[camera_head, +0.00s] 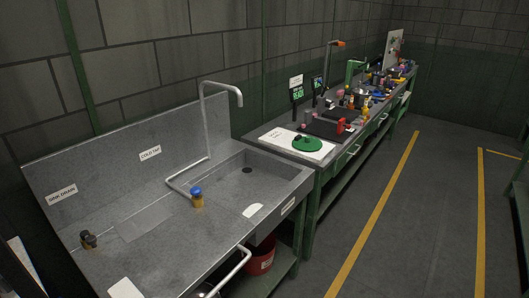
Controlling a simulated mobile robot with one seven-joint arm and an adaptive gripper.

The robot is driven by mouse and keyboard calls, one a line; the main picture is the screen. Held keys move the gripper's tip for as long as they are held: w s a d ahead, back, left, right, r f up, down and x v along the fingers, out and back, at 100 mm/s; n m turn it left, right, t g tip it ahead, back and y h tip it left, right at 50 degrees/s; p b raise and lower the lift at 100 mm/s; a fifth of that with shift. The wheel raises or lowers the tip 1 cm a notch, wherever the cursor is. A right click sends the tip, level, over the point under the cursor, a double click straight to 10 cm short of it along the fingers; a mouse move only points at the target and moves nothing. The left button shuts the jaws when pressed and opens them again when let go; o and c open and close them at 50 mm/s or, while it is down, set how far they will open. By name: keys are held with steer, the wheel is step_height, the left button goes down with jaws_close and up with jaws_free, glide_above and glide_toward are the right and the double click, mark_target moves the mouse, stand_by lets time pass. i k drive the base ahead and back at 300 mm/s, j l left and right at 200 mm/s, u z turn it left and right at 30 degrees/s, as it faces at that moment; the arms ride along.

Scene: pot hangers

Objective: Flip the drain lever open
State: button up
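A steel sink unit (170,258) stands against the wall, with a basin at its right end. A sign reading SINK DRAIN (61,194) is on the backsplash at the left. Below it, a small dark fitting (88,239) stands on the counter; it may be the drain lever, but it is too small to tell its position. A dark drain hole (247,170) shows in the basin floor. My gripper is not in view.
A blue-topped brass fitting (197,197) and a tall bent spout (205,125) stand left of the basin. A COLD TAP sign (150,153) is behind. A red bucket (262,258) sits underneath. A cluttered workbench (345,155) extends right; the floor (430,220) is clear.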

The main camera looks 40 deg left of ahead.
mark_target(90, 240)
steer(key=k+u, duration=0.2)
steer(key=k, duration=0.55)
steer(key=u, duration=3.3)
